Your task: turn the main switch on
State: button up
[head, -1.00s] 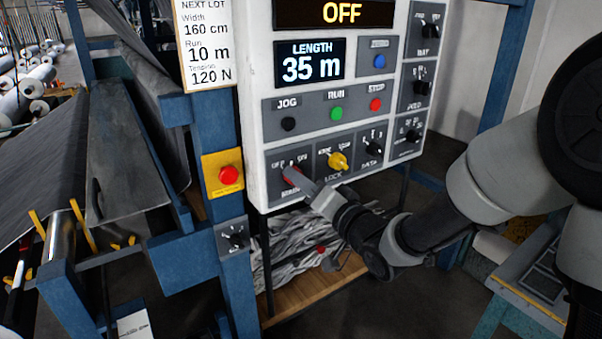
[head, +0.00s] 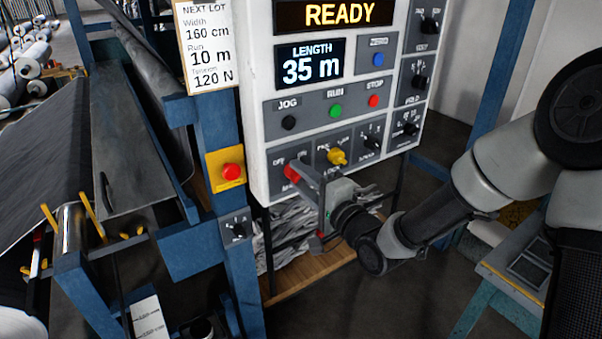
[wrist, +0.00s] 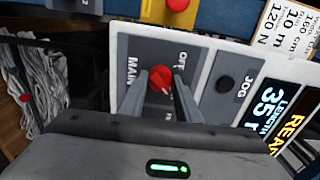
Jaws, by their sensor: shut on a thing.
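The main switch (head: 291,173) is a red knob on a grey plate at the lower left of the control panel (head: 256,110). In the wrist view the red knob (wrist: 161,79) sits between the two fingers, beside the word MAIN. My gripper (head: 304,174) is shut on the knob; it also shows in the wrist view (wrist: 160,92). The fingers hide part of the plate and its lettering. The top display (head: 338,13) reads READY, and the length display (head: 309,62) reads 35 m.
A yellow lock switch (head: 337,157) is close to the right of my gripper. Jog (head: 289,123), run (head: 335,111) and stop (head: 373,101) buttons are above. A red button on a yellow box (head: 231,172) is to the left. A blue post (head: 226,260) stands below it.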

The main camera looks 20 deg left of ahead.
dwell(0.4)
jog(key=o, duration=1.1)
jog(key=shift+s+d, duration=0.1)
